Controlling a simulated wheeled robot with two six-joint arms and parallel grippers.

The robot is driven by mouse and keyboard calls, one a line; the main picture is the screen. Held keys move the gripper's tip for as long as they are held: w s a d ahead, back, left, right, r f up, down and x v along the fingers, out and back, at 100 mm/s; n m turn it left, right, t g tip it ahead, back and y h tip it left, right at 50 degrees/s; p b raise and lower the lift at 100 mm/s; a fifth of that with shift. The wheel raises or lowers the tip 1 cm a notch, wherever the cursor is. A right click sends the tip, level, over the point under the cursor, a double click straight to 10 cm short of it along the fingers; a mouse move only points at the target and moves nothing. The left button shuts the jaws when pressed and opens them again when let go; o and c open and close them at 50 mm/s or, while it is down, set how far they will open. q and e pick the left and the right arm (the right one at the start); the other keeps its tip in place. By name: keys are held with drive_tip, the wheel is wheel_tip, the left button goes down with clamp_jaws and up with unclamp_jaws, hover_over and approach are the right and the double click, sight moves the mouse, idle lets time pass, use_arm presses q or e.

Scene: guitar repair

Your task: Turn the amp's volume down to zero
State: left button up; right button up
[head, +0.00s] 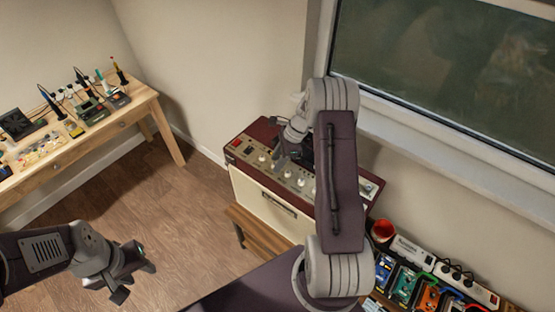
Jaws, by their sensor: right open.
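The amp (258,195) is a cream box with a dark red top, standing on a wooden stand. Its control panel (250,152) faces up along the front edge and carries several light knobs (262,158). My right gripper (282,158) is over the panel, close to the knobs, and is open. I cannot tell whether it touches a knob. Which knob is the volume is too small to read. My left gripper (134,280) is open and empty above the floor at the lower left, away from the amp.
A wooden workbench (150,97) with soldering tools stands at the back left. Right of the amp are a red cup (382,231), power strips (458,276) and several coloured pedals (428,298). A window (450,80) is behind. The floor (130,200) between bench and amp is clear.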

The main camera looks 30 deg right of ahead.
clamp_jaws()
drive_tip(key=shift+n, duration=0.3)
